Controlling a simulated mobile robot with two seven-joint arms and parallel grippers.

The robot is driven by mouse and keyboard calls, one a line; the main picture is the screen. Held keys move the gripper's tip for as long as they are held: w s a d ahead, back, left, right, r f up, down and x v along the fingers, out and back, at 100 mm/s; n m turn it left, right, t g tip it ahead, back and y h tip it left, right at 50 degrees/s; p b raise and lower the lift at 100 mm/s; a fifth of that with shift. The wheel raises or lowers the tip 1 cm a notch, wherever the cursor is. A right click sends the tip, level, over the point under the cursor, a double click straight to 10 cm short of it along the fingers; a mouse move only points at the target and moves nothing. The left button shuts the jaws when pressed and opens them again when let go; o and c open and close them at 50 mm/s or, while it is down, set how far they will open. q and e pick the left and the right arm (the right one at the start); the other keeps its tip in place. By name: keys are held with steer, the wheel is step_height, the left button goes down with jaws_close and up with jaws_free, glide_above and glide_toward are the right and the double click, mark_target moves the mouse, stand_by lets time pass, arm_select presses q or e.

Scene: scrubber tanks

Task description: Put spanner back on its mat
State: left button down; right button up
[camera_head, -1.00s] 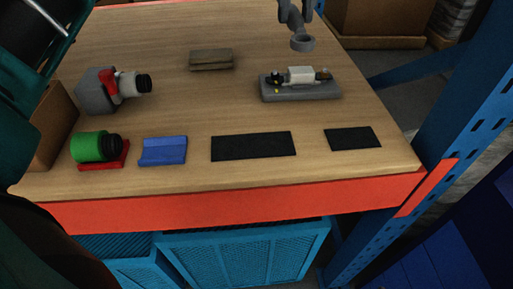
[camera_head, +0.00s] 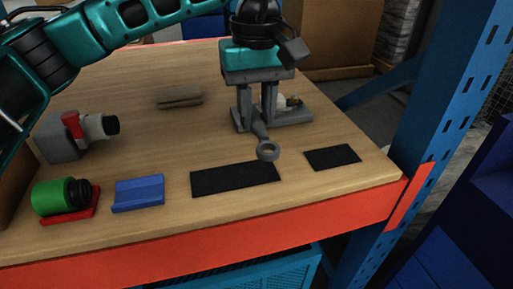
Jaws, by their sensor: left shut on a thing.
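My left gripper (camera_head: 257,118) points down over the bench and is shut on the grey spanner. The spanner's ring end (camera_head: 267,151) sticks out toward the front edge; its other end is hidden by the gripper. The ring shows just beyond the right end of the larger black mat (camera_head: 235,179), apparently above the bench top. The smaller black mat (camera_head: 332,157) lies to the right. Both mats are bare. My right gripper is not in view.
A grey fixture (camera_head: 290,117) with a white part stands behind the gripper, partly hidden. On the wooden bench (camera_head: 150,140) are a blue block (camera_head: 139,192), a green cylinder (camera_head: 52,196) on a red base, a grey-and-red valve (camera_head: 65,140) and a brown block (camera_head: 180,97). A blue upright (camera_head: 455,100) stands right.

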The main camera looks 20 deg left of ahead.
mark_target(257, 117)
arm_select(q)
steer(key=shift+f, duration=3.5)
steer(key=shift+f+b, duration=0.2)
steer(key=shift+b, duration=0.2)
steer(key=c, duration=0.9)
jaws_free()
steer(key=shift+r, duration=0.1)
steer(key=shift+r+p, duration=0.25)
steer(key=shift+p, duration=0.1)
step_height(257, 117, up, 12)
steer(key=shift+f, duration=0.15)
